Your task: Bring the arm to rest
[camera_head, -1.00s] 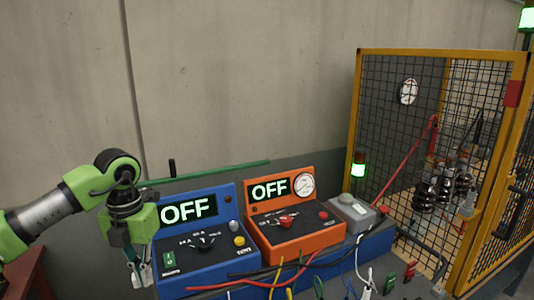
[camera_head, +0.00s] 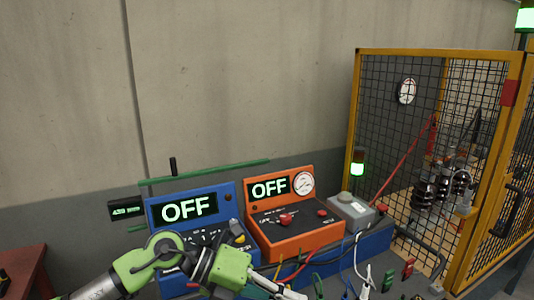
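My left arm comes in low from the left in the head view. Its green gripper (camera_head: 274,289) is at the bottom edge, in front of the blue and orange control boxes. The fingers point right and down among the cables, and I cannot tell whether they are apart or whether they touch a cable. My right gripper is not in view. The blue box (camera_head: 226,207) has a lit display reading OFF, and my arm hides its lower front. The orange box (camera_head: 300,240) also reads OFF and has a round gauge and red knobs.
A yellow-framed mesh cage (camera_head: 356,110) with insulators inside stands at the right. A grey box (camera_head: 350,211) with a button is beside the orange box. Several loose cables (camera_head: 318,288) and clips lie at the bottom. A green rod (camera_head: 222,170) runs behind the boxes.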

